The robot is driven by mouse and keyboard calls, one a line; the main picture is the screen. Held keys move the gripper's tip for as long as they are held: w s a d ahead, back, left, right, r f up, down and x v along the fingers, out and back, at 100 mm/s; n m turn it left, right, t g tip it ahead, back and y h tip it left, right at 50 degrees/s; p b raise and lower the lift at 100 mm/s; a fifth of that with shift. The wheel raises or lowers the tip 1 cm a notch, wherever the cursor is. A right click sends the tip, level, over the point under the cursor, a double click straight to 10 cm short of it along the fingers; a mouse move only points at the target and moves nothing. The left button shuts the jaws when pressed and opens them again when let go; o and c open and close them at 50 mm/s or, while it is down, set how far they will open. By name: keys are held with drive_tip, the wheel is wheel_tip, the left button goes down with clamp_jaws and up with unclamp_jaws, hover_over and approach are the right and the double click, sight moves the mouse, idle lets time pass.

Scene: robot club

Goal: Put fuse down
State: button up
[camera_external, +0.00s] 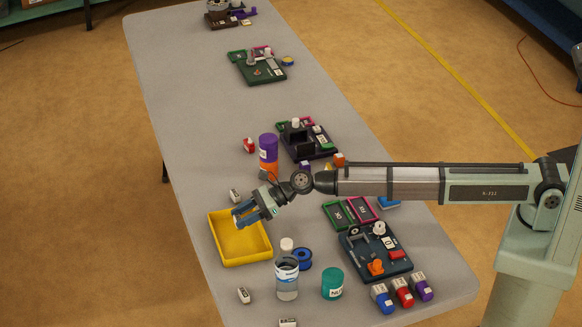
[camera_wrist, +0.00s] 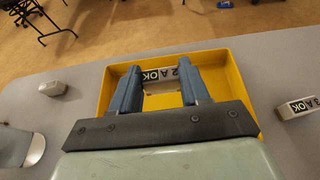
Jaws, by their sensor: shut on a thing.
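My gripper (camera_external: 240,217) is over the yellow tray (camera_external: 258,255), pointing down and to the left. In the wrist view the blue fingers of my gripper (camera_wrist: 160,76) are shut on a small pale fuse (camera_wrist: 159,75) with a dark "OK" label. The fuse lies crosswise between the fingertips. The yellow tray also shows around it in the wrist view (camera_wrist: 232,80). The fuse appears above or inside the tray; its height over the tray floor cannot be told. In the external view the fingers hide most or all of the held fuse.
Similar labelled blocks lie outside the tray, one behind it (camera_external: 235,196) and one in front (camera_external: 243,295). A clear jar (camera_external: 287,278), a blue spool (camera_external: 302,259) and a teal pot (camera_external: 332,284) stand to the right. An orange-and-purple stack (camera_external: 268,150) stands behind.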

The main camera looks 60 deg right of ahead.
sight(244, 238)
drive_tip(key=shift+f, duration=2.55)
drive_tip(key=o, duration=1)
drive_tip(key=shift+f, duration=0.15)
drive_tip(key=shift+s+r, duration=0.1)
drive_tip(key=shift+r, duration=0.15)
drive_tip(key=v, duration=1.1)
drive_tip(key=shift+s+d, duration=0.3)
drive_tip(key=shift+d, duration=0.05)
